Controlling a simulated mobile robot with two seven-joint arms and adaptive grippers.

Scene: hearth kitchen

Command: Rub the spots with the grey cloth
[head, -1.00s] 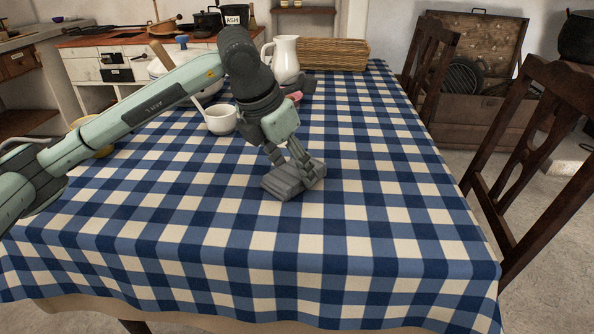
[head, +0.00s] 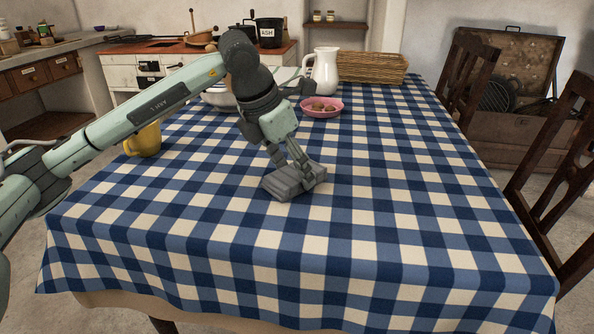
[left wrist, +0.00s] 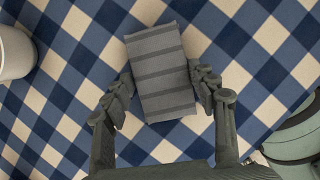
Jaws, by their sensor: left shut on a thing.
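The grey cloth (head: 288,184) is a folded, striped pad. My left gripper (head: 297,166) is shut on it, with a finger on each side. The left wrist view shows the cloth (left wrist: 162,75) between the fingertips (left wrist: 163,88), over the blue and white checked tablecloth (head: 400,230). I cannot tell whether the cloth touches the table or hangs just above it. I see no clear spots on the checked pattern; any under the cloth or arm are hidden. My right gripper is not in view.
A yellow mug (head: 146,142) stands at the left table edge. A pink bowl (head: 322,110), a white pitcher (head: 325,72) and a wicker basket (head: 372,68) stand farther back. A white cup (left wrist: 14,53) is near the gripper in the left wrist view. The front and right are clear.

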